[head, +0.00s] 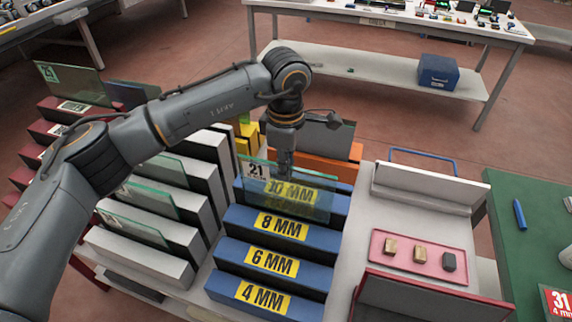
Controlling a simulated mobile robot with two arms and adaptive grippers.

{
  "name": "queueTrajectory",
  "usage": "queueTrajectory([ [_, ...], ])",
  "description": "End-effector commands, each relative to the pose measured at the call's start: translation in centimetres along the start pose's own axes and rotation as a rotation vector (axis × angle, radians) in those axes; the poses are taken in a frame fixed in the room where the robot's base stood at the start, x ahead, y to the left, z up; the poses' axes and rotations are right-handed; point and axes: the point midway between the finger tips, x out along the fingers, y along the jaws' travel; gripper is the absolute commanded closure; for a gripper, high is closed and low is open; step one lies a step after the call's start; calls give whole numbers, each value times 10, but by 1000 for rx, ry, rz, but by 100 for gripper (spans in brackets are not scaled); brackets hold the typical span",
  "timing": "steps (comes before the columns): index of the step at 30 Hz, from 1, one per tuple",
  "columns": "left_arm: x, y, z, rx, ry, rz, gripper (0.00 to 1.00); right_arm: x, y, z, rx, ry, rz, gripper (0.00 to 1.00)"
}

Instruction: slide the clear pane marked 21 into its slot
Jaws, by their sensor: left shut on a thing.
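The clear pane marked 21 (318,204) is a greenish sheet with a white "21" label at its upper left. My left gripper (284,160) points down and is shut on its top edge. The pane hangs upright in front of the blue step with the yellow 10 MM label, which shows through the glass. Blue steps marked 8 MM (318,240), 6 MM (312,273) and 4 MM (228,287) descend towards me. The pane's lower edge is near the back of the 8 MM step; I cannot tell whether it is in a slot. My right gripper is not in view.
White racks with glass panes (132,226) stand left of the blue steps, dark red ones farther left. An orange block (318,166) is behind. At right, a pink tray (398,264) holds small blocks. A green table (515,262) stands farther right.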

Motion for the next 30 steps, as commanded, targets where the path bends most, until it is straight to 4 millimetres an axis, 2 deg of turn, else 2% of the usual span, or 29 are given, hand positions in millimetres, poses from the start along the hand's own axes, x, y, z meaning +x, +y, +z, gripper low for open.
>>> queueTrajectory([
  [1,8,0,0,0,-1,3,100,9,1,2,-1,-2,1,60],
  [18,57,0,0,0,-1,3,100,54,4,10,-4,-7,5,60],
  [30,62,0,0,0,-1,3,100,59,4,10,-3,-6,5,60],
])
